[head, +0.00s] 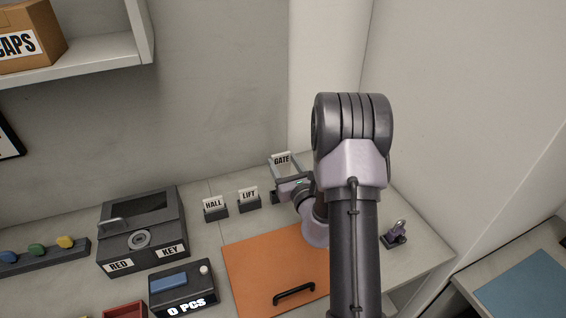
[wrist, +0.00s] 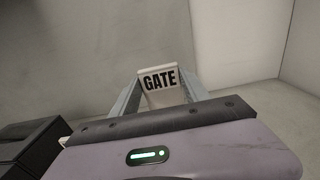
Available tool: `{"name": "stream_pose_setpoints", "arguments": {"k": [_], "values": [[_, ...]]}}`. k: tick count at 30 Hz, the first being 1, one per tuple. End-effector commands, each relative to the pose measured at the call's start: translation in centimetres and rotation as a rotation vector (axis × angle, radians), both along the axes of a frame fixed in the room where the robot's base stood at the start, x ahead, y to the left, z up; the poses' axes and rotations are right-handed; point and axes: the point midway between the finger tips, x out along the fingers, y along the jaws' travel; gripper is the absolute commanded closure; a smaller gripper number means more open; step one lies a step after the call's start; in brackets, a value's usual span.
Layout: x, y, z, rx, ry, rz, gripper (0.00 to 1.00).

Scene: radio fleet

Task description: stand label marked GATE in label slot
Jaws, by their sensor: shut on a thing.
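The white label marked GATE (head: 282,159) is upright between the fingers of my gripper (head: 284,168), near the back wall. In the wrist view the label (wrist: 160,92) faces the camera with its text readable, and the two grey fingers (wrist: 160,98) close on its sides. Two dark slot blocks stand to the left, holding labels marked HALL (head: 213,203) and LIFT (head: 248,195). A small dark piece, perhaps another slot block (head: 275,197), shows beside my gripper and is mostly hidden by it. I cannot tell whether the label's bottom edge touches anything.
A dark box marked RED and KEY (head: 140,230) stands to the left. In front are a counter box marked 0 PCS (head: 183,289) and an orange mat (head: 250,262) with a black handle (head: 294,294). Walls close the back and right.

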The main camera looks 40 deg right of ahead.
Motion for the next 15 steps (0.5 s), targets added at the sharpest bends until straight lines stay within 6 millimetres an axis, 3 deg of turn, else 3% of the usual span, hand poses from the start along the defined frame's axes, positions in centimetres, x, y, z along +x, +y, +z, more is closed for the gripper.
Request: {"name": "stream_pose_setpoints", "arguments": {"k": [9,15], "values": [[0.0,0.0,-4.2,0.000,0.000,0.000,0.85],[0.0,0.0,-5.7,0.001,-0.001,0.000,0.85]]}}
